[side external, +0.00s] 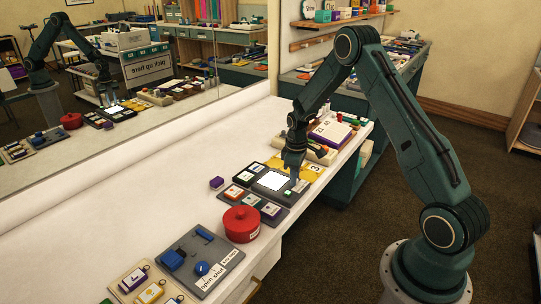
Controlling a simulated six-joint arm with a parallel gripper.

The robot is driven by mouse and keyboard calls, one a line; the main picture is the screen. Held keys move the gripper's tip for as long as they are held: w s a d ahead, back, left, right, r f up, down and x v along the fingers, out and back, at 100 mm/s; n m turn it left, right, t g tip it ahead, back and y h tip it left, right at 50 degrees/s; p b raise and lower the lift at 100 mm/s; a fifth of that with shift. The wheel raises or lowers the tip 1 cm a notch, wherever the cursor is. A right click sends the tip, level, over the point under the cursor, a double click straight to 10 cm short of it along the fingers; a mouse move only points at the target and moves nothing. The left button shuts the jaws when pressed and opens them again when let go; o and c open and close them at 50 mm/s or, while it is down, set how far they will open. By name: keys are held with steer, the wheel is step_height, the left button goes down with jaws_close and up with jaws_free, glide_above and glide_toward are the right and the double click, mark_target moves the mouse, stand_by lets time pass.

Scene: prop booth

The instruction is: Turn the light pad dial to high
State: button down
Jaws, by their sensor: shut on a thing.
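The light pad (273,181) is a dark grey panel on the white bench with a bright, glowing white square. A small green piece (288,192) shows on the panel just below my gripper, to the right of the glowing square. My gripper (291,178) points down over the right part of the panel, with its fingertips at or near the panel's surface. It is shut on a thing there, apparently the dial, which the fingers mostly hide. The dial's marks and its setting are too small to read.
A small purple block (216,182) lies left of the pad. A yellow item (312,171) and a purple-edged box (334,133) are behind. A mirror (130,60) lines the bench's left side.

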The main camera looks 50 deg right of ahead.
steer(key=c, duration=1.2)
jaws_free()
steer(key=shift+r, duration=0.1)
step_height(320, 180, up, 14)
steer(key=shift+f, duration=0.2)
